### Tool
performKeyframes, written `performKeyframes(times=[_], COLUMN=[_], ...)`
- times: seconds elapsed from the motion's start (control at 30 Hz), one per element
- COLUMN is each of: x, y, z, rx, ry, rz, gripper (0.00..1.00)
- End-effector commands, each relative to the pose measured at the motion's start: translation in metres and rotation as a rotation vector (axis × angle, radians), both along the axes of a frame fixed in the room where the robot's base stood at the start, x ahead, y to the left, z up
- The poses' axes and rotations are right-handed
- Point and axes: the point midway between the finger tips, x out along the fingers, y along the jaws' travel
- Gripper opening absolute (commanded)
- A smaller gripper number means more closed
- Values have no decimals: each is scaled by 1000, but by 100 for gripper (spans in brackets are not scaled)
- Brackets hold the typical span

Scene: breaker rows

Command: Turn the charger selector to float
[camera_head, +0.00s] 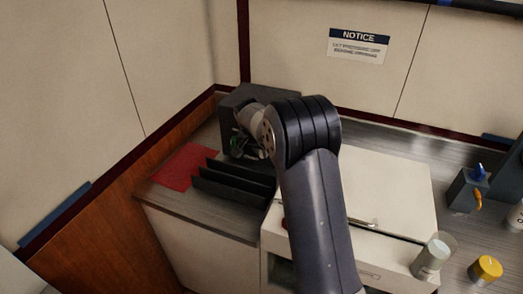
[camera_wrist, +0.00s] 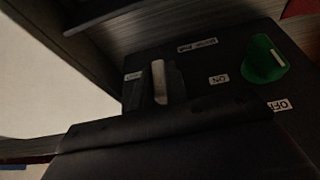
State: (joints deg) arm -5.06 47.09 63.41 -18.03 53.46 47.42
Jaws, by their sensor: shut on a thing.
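The dark charger box (camera_wrist: 225,62) fills the middle and right of the wrist view. My gripper (camera_wrist: 161,92) is the dark shape rising from the lower edge. Its jaws are shut on the selector (camera_wrist: 159,82), whose pale bar shows between them and stands nearly upright in the picture. Small white labels sit to its left and upper right, too blurred to read. A green knob (camera_wrist: 265,58) with ON and OFF labels beside it is apart on the right. In the head view the dark box (camera_head: 245,93) stands in the back corner, and my arm hides much of its front.
Black dividers (camera_head: 235,182) and a red sheet (camera_head: 187,167) lie left of my arm on the counter.

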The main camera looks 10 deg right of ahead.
Motion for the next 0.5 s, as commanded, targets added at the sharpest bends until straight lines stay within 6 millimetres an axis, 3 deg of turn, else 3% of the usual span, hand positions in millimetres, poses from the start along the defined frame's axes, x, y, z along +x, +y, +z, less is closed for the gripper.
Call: performKeyframes(times=[0.27,0.3,0.5], x=[0,0,0], y=[0,0,0], z=[0,0,0], rx=[-4,-4,-2], ry=[0,0,0], rz=[1,1,0], gripper=[0,18,34])
